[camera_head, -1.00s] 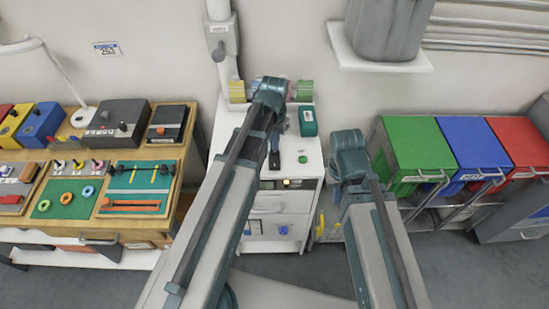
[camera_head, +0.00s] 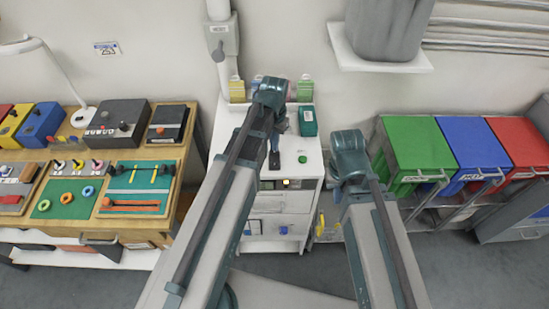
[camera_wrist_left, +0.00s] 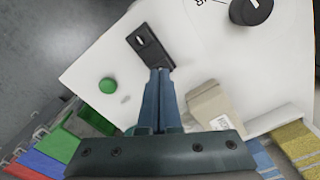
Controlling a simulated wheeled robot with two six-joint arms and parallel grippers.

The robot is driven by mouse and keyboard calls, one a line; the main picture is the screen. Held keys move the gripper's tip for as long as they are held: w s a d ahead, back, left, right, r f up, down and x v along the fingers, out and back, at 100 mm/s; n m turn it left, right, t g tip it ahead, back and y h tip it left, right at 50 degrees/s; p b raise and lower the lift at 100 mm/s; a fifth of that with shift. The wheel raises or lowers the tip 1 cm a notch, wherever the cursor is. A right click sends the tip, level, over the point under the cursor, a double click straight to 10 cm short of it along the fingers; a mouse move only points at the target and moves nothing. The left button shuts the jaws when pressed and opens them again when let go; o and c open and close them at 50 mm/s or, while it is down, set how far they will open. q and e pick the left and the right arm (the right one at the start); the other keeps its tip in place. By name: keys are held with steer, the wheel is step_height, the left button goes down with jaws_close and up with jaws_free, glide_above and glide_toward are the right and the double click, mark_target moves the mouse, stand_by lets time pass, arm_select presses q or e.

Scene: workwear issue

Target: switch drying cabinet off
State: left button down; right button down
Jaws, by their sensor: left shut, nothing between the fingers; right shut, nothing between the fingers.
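The white drying cabinet (camera_head: 265,206) stands in the middle of the head view. On its top is a black rocker switch (camera_head: 274,162), also in the left wrist view (camera_wrist_left: 146,44), with a green button (camera_wrist_left: 108,86) beside it. A black knob (camera_wrist_left: 250,10) shows at the wrist view's upper edge. A small lamp (camera_head: 286,183) on the front panel glows yellow. My left gripper (camera_wrist_left: 160,72) is shut and empty, its tips at the switch's edge; contact is unclear. My right gripper (camera_head: 338,192) is shut and empty, right of the cabinet.
A teal box (camera_head: 308,122) and coloured rolls (camera_head: 304,91) stand at the cabinet top's back. A wooden bench (camera_head: 170,152) stands left; green, blue and red bins (camera_head: 418,146) stand right.

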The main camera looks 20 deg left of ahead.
arm_select(q)
steer(key=shift+f+b, duration=1.05)
stand_by(0.5)
steer(key=shift+r, duration=0.15)
step_height(320, 180, up, 7)
steer(key=p, duration=0.7)
steer(key=s+d+f+m+y+b, duration=0.1)
steer(key=s+d+f+b, duration=0.2)
steer(key=s+d, duration=0.7)
steer(key=s+f, duration=0.1)
steer(key=s, duration=0.3)
steer(key=shift+s+d+b, duration=0.15)
steer(key=shift+d+b, duration=0.1)
steer(key=shift+b, duration=0.1)
